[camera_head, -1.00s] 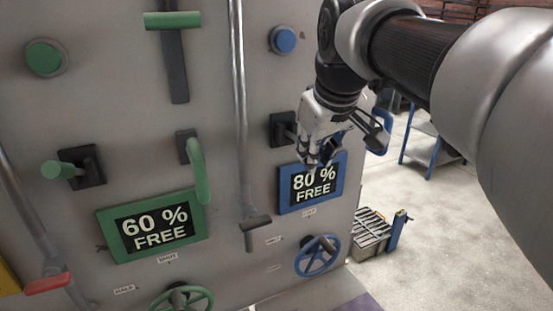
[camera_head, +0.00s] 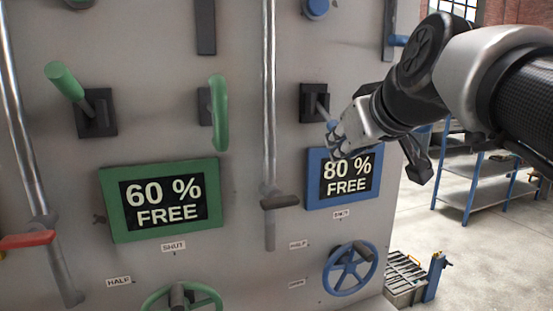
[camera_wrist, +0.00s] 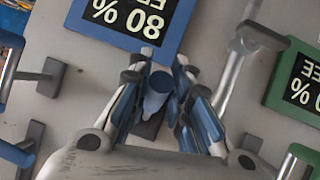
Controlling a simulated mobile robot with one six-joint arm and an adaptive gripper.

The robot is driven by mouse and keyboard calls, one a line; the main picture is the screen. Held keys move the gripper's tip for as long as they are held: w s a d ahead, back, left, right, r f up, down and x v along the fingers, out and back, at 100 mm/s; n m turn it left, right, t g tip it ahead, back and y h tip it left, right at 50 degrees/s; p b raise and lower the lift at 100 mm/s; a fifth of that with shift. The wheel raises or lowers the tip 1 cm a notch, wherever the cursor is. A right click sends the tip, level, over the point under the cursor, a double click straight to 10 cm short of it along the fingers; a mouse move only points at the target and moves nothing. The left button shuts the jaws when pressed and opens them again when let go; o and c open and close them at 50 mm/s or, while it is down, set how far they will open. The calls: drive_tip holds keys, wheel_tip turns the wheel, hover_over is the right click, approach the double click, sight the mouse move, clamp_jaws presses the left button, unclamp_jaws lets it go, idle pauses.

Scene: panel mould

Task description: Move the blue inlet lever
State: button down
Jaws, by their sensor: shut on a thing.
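The blue inlet lever sticks out from a dark square mount (camera_head: 313,102) on the grey panel, above the blue-framed display reading 80 % FREE (camera_head: 312,185). In the head view a bit of its blue handle (camera_head: 331,125) shows beside my gripper (camera_head: 341,143), which hides the rest. In the wrist view the blue handle (camera_wrist: 156,98) lies between the two fingers of my gripper (camera_wrist: 160,82), and they are shut on it. The display also shows in the wrist view (camera_wrist: 170,45), upside down.
A blue handwheel (camera_head: 350,268) sits below the display. A vertical metal rod with a dark handle (camera_head: 280,202) runs left of the lever. Green levers and a green-framed display (camera_head: 110,215) are further left. Open floor and a blue-legged bench (camera_head: 480,175) lie to the right.

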drive_tip(key=shift+w+f+b, duration=0.1)
drive_tip(key=shift+f+b, duration=0.05)
drive_tip(key=shift+b, duration=0.25)
drive_tip(key=c, duration=1.4)
unclamp_jaws()
drive_tip(key=shift+c, duration=0.2)
drive_tip(key=v, duration=1.2)
drive_tip(key=shift+f, duration=0.15)
